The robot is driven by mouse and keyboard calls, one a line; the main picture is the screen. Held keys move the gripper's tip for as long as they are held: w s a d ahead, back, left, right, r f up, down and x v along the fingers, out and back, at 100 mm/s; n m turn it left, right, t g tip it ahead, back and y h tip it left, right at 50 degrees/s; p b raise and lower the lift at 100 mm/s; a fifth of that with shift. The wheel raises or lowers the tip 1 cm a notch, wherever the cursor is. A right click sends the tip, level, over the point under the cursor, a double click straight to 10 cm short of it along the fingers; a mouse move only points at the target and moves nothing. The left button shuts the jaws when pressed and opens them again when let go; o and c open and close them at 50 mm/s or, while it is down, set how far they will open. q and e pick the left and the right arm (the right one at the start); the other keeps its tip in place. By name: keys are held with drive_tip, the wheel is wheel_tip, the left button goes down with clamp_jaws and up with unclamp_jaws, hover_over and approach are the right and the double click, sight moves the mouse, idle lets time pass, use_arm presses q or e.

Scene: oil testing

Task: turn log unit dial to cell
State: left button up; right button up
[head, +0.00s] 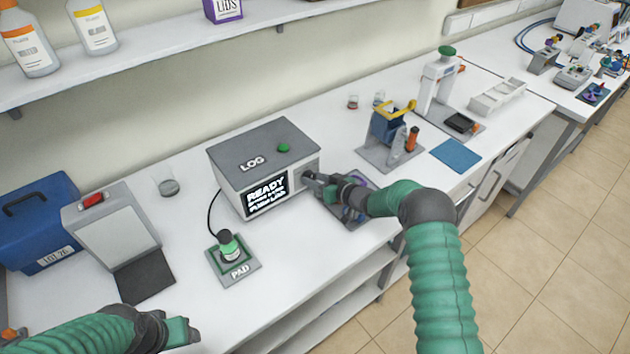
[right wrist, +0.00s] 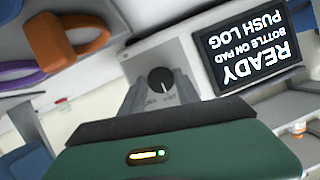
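The log unit (head: 262,150) is a grey box labelled LOG with a green button on top. Its screen (head: 267,194) reads READY, bottle on pad, push log; the screen shows upside down in the right wrist view (right wrist: 248,50). Its black round dial (right wrist: 160,80) has a white pointer mark; the small lettering beside it is unreadable. In the head view my right gripper (head: 313,181) is at the right of the unit's front and covers the dial area. In the right wrist view its two fingers (right wrist: 160,97) are apart, pointing at the dial. My left gripper (head: 185,331) is at the lower left, away from the unit.
A purple-and-grey stand lies below my right gripper, partly hidden. A blue case (head: 40,225) and a grey light panel (head: 112,227) stand left. The front counter between pad and left gripper is clear.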

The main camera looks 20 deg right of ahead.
drive_tip(key=o, duration=0.4)
drive_tip(key=shift+f, duration=0.1)
drive_tip(key=shift+c, duration=0.2)
drive_tip(key=b+v, duration=0.2)
drive_tip(key=v, duration=1.4)
drive_tip(key=shift+s+d, duration=0.25)
drive_tip(key=shift+d, duration=0.05)
drive_tip(key=s+a+m+g+h, duration=0.1)
drive_tip(key=s+a+g+h, duration=0.2)
drive_tip(key=s, duration=1)
drive_tip(key=s+a+m+g+h, duration=0.2)
drive_tip(key=s+a+g, duration=0.4)
drive_tip(key=s, duration=0.7)
drive_tip(key=shift+s+a+f+g+h, duration=0.2)
drive_tip(key=shift+s+g+h, duration=0.25)
drive_tip(key=shift+h, duration=0.25)
